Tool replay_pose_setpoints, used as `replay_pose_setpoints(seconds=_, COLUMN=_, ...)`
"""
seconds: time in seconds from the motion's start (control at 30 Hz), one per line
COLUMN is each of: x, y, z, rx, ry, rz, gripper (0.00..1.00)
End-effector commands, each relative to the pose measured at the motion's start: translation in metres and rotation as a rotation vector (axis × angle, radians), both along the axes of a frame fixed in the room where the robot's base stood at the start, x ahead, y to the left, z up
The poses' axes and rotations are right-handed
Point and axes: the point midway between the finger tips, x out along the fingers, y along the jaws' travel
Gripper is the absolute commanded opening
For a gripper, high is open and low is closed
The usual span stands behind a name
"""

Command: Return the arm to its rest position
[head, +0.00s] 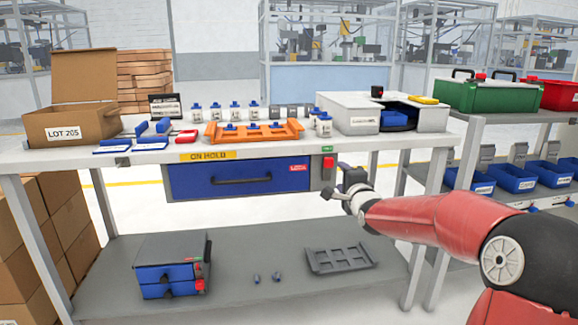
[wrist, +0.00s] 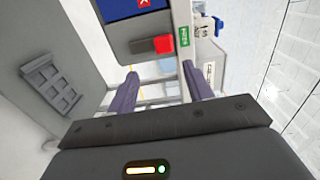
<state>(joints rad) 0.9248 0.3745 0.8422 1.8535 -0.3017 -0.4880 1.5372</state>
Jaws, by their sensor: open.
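My red arm (head: 425,217) reaches in from the lower right. My gripper (head: 347,187) is in front of the workbench's front edge, just right of the blue drawer (head: 240,180) and a little below the red switch (head: 328,163). In the wrist view its two fingers (wrist: 162,82) are apart with nothing between them. The red switch (wrist: 162,44) shows beyond the fingertips, and no contact can be made out. The blue drawer looks shut under an "ON HOLD" label.
The workbench (head: 60,160) holds an orange tray (head: 254,132), a cardboard box (head: 72,120) and a grey-white case (head: 385,112). Its lower shelf has a blue drawer unit (head: 173,267) and a grey tray (head: 340,259). A rack with a green crate (head: 487,95) stands right.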

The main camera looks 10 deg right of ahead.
Motion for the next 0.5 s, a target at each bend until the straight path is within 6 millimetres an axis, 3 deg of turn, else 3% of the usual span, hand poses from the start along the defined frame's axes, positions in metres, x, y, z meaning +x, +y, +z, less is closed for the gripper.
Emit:
replay_pose_setpoints(seconds=0.17, x=-0.035, y=0.050, z=-0.021, rx=-0.323, ry=0.189, rz=0.044, gripper=0.51)
replay_pose_setpoints(seconds=0.37, x=-0.133, y=0.085, z=-0.043, rx=-0.825, ry=0.487, rz=0.132, gripper=0.51)
replay_pose_setpoints(seconds=0.5, x=-0.220, y=0.091, z=-0.051, rx=-1.079, ry=0.657, rz=0.246, gripper=0.51)
